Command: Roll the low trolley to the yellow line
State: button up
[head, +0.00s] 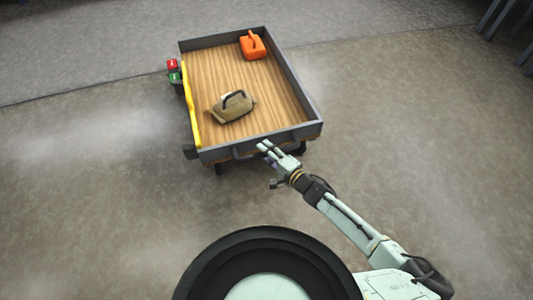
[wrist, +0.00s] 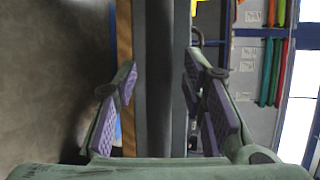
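The low trolley (head: 290,80) has a wood deck and grey side walls, and stands on the floor in the upper middle of the head view. A yellow bar (head: 191,108) runs along its left side. My gripper (head: 265,147) is at the trolley's near wall. In the wrist view my gripper (wrist: 161,75) has its two purple-padded fingers apart, one on each side of a dark grey wall edge (wrist: 161,110). I cannot tell whether the pads touch it. I see no yellow line on the floor in either view.
A tan bag (head: 233,107) and an orange canister (head: 252,45) lie on the deck. A red and green fixture (head: 173,70) is at the trolley's left side. Dark legs (head: 500,20) stand at the upper right.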

jog(key=shift+w, duration=0.1)
jog(key=shift+c, duration=0.4)
grip_shut()
dwell(0.5)
